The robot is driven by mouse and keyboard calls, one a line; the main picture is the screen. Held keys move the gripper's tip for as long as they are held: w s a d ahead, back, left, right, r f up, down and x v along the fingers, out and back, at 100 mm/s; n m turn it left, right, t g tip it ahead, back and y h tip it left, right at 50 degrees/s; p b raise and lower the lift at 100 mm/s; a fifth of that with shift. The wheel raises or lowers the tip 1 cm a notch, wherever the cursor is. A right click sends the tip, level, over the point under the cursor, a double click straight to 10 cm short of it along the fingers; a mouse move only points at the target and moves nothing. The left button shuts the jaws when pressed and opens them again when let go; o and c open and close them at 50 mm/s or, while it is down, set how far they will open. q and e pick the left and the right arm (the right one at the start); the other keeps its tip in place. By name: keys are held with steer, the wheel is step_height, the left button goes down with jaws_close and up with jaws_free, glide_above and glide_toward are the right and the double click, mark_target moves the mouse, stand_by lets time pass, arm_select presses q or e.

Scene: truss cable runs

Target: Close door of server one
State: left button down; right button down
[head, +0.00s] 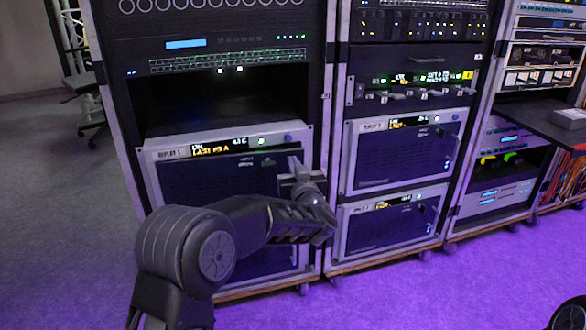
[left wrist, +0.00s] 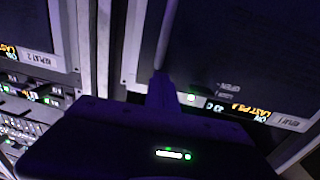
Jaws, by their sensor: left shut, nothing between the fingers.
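Server one, labelled REPLAY 1 (head: 175,153), sits low in the left rack with a lit amber display and a dark front door (head: 205,184). The door looks about flush with its frame; I cannot tell if it is fully shut. My left gripper (head: 297,170) is shut and empty, at the upper right part of the door, covering its right side. In the left wrist view, the shut fingers (left wrist: 162,92) point at the dark door (left wrist: 225,45), with the REPLAY 1 label (left wrist: 290,122) at right. Contact is unclear. My right gripper is not in view.
A second unit, REPLAY 2 (head: 402,158), stands in the middle rack, with another unit (head: 385,224) below it. An empty dark bay (head: 225,98) is above server one. A shelf (head: 545,122) juts out at right. The purple-lit floor (head: 470,285) in front is clear.

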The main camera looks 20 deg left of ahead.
arm_select(q)
steer(key=shift+w+a, duration=0.15)
steer(key=shift+w, duration=0.1)
